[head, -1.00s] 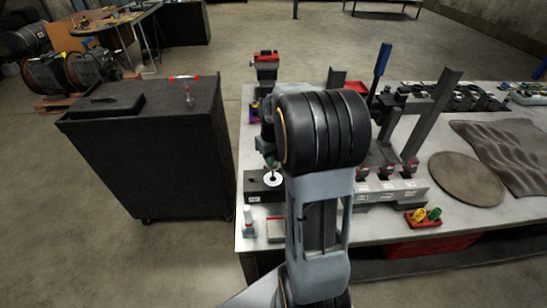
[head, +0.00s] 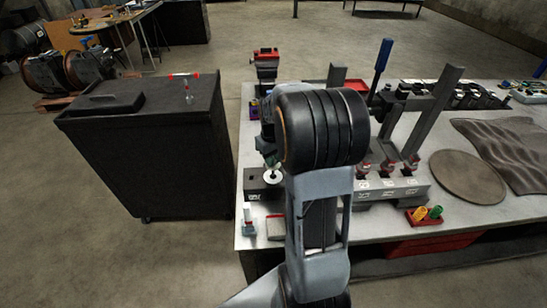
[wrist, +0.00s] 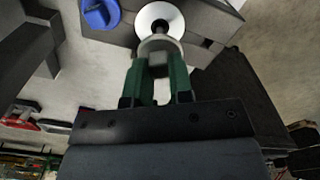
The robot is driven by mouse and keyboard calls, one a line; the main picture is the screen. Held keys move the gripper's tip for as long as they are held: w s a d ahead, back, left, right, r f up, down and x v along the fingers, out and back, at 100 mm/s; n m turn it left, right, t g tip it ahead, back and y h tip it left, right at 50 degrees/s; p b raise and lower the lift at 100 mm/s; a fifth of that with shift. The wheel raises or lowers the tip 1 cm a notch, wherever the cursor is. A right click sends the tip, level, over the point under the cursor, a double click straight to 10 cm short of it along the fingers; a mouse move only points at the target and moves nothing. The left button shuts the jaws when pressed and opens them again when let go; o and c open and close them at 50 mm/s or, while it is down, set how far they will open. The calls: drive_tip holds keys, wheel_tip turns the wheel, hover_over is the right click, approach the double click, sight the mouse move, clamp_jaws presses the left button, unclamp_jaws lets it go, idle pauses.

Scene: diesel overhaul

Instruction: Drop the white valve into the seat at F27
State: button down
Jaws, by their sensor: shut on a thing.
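My gripper (wrist: 159,60) has two green fingers, shut on a pale grey piece between their tips in the wrist view. A white disc with a dark centre, which I take to be the head of the white valve (wrist: 146,19), shows just beyond the fingertips. In the head view the white disc (head: 273,178) is below my gripper, over a dark block (head: 253,185) with a white label on its front. The label is too small to read. The seat itself is hidden, and I cannot tell whether the disc touches the block.
A blue knob (wrist: 98,13) is close by in the wrist view. A grey rack (head: 408,187) with uprights and labels stands right of my arm. A small white-topped item (head: 249,224) is at the table's front left. A dark cart (head: 150,150) stands left of the table.

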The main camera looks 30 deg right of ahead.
sight(273, 176)
drive_tip(key=shift+f+b, duration=1.05)
drive_tip(key=shift+f, duration=0.35)
idle(0.8)
drive_tip(key=shift+f, duration=0.35)
drive_tip(key=shift+f+b, duration=0.3)
drive_tip(key=shift+b, duration=0.2)
drive_tip(key=shift+f, duration=0.3)
drive_tip(key=shift+f+b, duration=0.25)
drive_tip(key=shift+b, duration=0.1)
idle(0.5)
drive_tip(key=c, duration=0.9)
unclamp_jaws()
drive_tip(key=shift+c, duration=0.2)
drive_tip(key=shift+o, duration=0.4)
